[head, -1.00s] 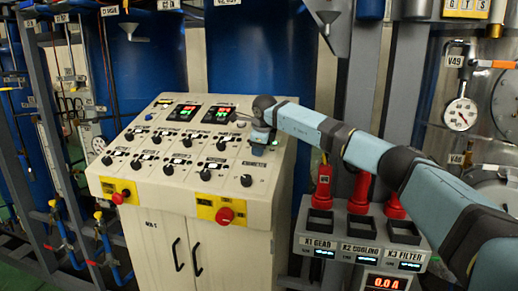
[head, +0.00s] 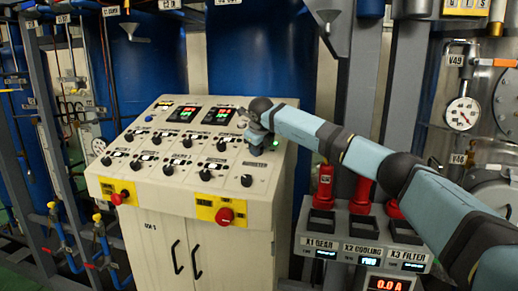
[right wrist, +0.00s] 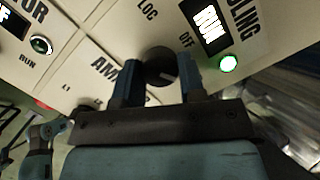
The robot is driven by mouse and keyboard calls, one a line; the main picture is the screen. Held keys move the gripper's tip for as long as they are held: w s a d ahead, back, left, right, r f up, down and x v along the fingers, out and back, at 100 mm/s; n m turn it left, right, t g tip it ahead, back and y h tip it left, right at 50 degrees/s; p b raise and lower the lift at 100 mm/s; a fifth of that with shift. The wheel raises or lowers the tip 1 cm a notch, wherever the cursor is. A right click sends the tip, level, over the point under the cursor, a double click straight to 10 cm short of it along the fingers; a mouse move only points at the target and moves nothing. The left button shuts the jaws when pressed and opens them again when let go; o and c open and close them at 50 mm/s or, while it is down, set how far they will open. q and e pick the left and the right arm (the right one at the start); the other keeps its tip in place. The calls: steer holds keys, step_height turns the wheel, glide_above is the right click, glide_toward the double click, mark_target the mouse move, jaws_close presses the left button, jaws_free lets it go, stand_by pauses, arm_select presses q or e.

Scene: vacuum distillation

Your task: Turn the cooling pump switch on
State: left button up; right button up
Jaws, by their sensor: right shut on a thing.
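The sloped control panel (head: 150,186) stands in the middle of the head view, with rows of black knobs, small displays and lamps. My right gripper (head: 254,139) is at the panel's upper right. In the right wrist view, my right gripper's blue fingers (right wrist: 160,76) are shut on a black knob (right wrist: 160,63), one on each side. LOC and OFF show beside the knob. A partly cut label ending in "OLING" (right wrist: 244,20) is above right. Its display (right wrist: 209,27) reads RUN and its green lamp (right wrist: 228,63) is lit. My left gripper is out of view.
Two red stop buttons on yellow plates, the right one (head: 225,215) and left one (head: 117,198), sit on the panel's front. A charger-like rack (head: 362,230) with red-handled tools stands right of the cabinet, below my right arm. Blue tanks (head: 255,55) stand behind.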

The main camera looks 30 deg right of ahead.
steer(key=o, duration=0.9)
steer(key=shift+r, duration=0.15)
steer(key=b+v, duration=0.1)
steer(key=v, duration=1.2)
steer(key=shift+s+a+r, duration=0.15)
steer(key=shift+s+r, duration=0.05)
